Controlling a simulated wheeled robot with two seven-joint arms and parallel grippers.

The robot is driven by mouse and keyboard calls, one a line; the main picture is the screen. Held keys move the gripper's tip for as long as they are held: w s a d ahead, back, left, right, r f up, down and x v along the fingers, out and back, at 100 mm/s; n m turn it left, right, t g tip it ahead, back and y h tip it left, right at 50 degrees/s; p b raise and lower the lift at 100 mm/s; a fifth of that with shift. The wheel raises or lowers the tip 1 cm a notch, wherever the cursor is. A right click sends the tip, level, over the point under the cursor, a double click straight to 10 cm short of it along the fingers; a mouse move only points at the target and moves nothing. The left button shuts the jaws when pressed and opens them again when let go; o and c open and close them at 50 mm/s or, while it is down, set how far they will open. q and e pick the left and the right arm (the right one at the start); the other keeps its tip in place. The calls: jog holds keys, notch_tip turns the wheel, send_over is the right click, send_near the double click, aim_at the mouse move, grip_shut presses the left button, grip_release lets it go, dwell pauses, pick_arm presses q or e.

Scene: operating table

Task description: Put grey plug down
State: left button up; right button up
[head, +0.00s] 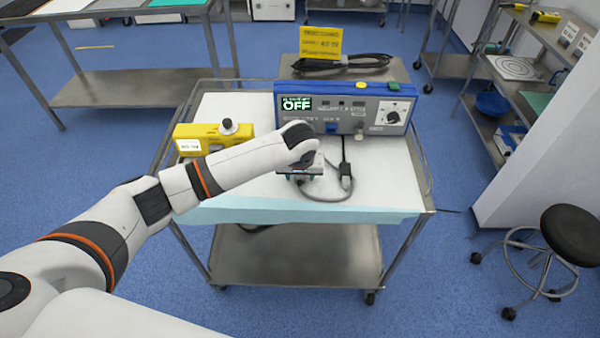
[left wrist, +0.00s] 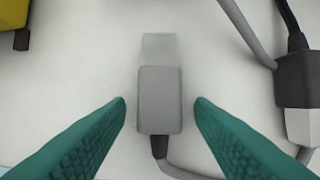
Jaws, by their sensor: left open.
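The grey plug (left wrist: 160,98) shows in the left wrist view, lying on the white cart top, with a lighter grey end pointing up the picture and a dark cable end at the bottom. My left gripper (head: 300,174) is open. Its two green fingers stand one on each side of the plug, with a gap to both sides, so it is not held. In the head view the gripper and wrist mostly hide the plug. My right gripper is not in view.
A second grey connector (left wrist: 297,82) with a cable lies to the right. A yellow box (head: 205,136) is at the left. White cart top is clear at front right.

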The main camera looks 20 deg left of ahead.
pick_arm(q)
jog(key=shift+r, duration=0.15)
jog(key=shift+r, duration=0.3)
jog(key=v, duration=1.2)
jog(key=shift+r, duration=0.15)
